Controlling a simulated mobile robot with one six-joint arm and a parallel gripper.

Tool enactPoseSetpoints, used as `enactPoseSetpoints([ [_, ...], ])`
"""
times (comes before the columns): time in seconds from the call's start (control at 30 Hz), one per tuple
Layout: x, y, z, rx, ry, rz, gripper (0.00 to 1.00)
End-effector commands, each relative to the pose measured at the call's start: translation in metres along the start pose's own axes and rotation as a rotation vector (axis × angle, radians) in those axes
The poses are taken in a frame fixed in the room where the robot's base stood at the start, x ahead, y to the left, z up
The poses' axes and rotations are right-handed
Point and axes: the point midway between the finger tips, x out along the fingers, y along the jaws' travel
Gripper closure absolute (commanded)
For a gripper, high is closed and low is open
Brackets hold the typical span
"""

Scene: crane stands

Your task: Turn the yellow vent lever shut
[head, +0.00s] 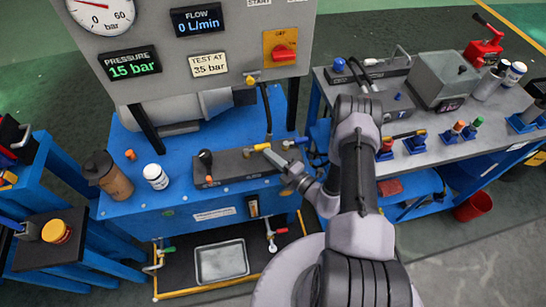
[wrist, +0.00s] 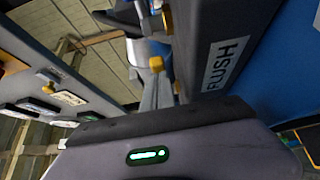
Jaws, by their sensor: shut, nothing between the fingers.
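A short yellow lever (head: 261,147) shows on top of the dark valve block (head: 228,166) on the blue test bench. My gripper (head: 271,156) is at the right part of this block, its grey fingers pointing left, with the tips close beside the yellow lever. In the wrist view the fingers (wrist: 156,88) are together and hold nothing. A small yellow piece (wrist: 156,64) shows right at their tips, beside the block side marked FLUSH (wrist: 222,62). I cannot tell whether the fingers touch the lever. My gripper partly hides that end of the block.
A black-knobbed lever (head: 205,158) stands on the block's left end. A brown bottle (head: 107,175) and a white jar (head: 156,176) stand left on the bench. The gauge panel (head: 190,75) rises behind. A grey workbench (head: 455,128) with several tools is at right.

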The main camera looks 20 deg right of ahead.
Motion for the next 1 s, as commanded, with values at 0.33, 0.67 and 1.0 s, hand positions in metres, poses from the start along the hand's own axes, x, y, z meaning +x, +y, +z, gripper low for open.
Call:
enactPoseSetpoints([
  [0.33, -0.064, 0.008, 0.01, -0.009, -0.026, 0.009, 1.0],
  [0.67, -0.159, 0.005, 0.0, -0.006, -0.01, 0.006, 1.0],
  [1.0, -0.178, 0.002, -0.003, -0.004, 0.0, 0.005, 1.0],
])
